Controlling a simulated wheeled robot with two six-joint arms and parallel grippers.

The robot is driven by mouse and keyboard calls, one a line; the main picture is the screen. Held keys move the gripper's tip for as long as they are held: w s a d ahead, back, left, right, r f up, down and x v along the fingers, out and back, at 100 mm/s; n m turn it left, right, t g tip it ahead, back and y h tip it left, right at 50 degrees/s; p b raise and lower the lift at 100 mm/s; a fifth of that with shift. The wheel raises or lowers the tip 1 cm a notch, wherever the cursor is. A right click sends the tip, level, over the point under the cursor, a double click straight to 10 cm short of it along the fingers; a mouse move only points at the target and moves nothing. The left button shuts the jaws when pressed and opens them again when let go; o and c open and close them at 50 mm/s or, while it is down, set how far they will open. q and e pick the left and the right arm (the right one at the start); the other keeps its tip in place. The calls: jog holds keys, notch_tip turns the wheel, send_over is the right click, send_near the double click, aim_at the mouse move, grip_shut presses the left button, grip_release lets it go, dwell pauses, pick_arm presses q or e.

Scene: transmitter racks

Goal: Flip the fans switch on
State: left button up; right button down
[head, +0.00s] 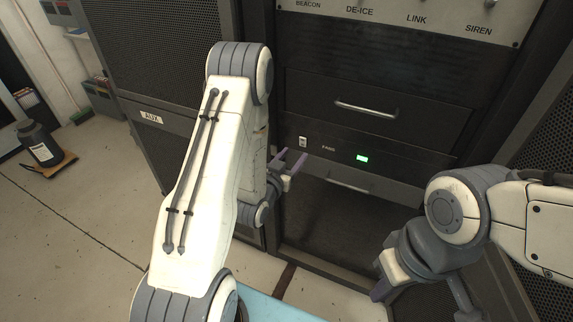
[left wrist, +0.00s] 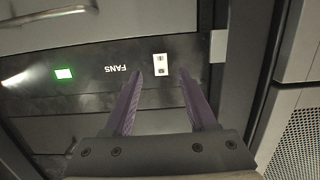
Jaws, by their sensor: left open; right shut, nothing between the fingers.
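The fans switch (head: 303,142) is a small white rocker on a dark rack panel, left of the "FANS" label (head: 328,149) and a lit green indicator (head: 362,158). In the left wrist view the picture is turned over, and the switch (left wrist: 160,66) shows just beyond and between the fingertips. My left gripper (head: 291,160) is open and empty, its purple fingers below and close to the switch; I cannot tell whether they touch the panel. My right gripper (head: 379,291) is low at the right, shut and partly hidden by its own wrist.
A drawer with a metal handle (head: 366,107) is above the fans panel, and another handle (head: 348,182) is below it. A top panel (head: 410,14) carries BEACON, DE-ICE, LINK and SIREN labels. The AUX cabinet (head: 152,117) stands left; a dark jar (head: 40,145) is on the floor.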

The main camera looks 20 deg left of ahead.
pick_arm(q)
jog(key=shift+s+r+p, duration=0.2)
jog(key=shift+s+p, duration=1.15)
jog(key=shift+s, duration=0.05)
jog(key=shift+s+r+p, duration=0.15)
jog(key=shift+s+p, duration=1.2)
